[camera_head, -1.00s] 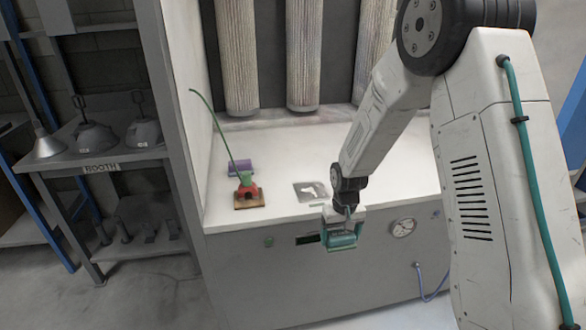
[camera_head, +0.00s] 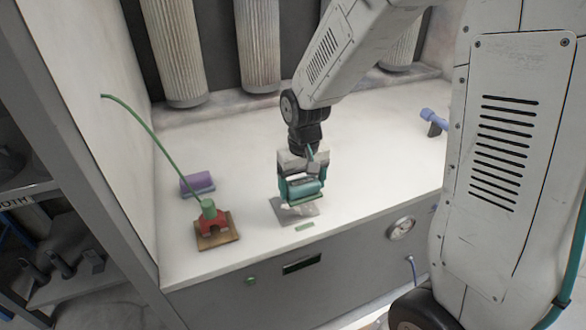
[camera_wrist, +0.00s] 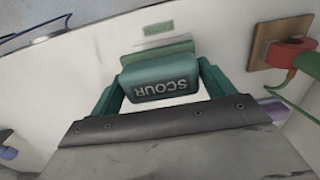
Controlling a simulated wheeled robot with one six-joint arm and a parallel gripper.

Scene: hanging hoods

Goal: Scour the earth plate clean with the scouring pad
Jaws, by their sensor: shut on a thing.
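My gripper (camera_head: 302,180) is shut on the teal scouring pad (camera_head: 303,188), held by its block-shaped handle. The word SCOUR shows on the pad in the wrist view (camera_wrist: 162,85). The earth plate (camera_head: 283,213) is a grey sheet with a pale patch, lying on the white bench near its front edge. The pad hangs over the plate and hides part of it. I cannot tell whether the pad touches it.
A red clamp (camera_head: 212,224) with a green cable stands on a wooden block (camera_head: 217,241) left of the plate. A purple roll-shaped item (camera_head: 198,183) lies behind it. A blue nozzle-like item (camera_head: 433,120) is at the back right. Hanging filters (camera_head: 175,50) line the back. The bench between is clear.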

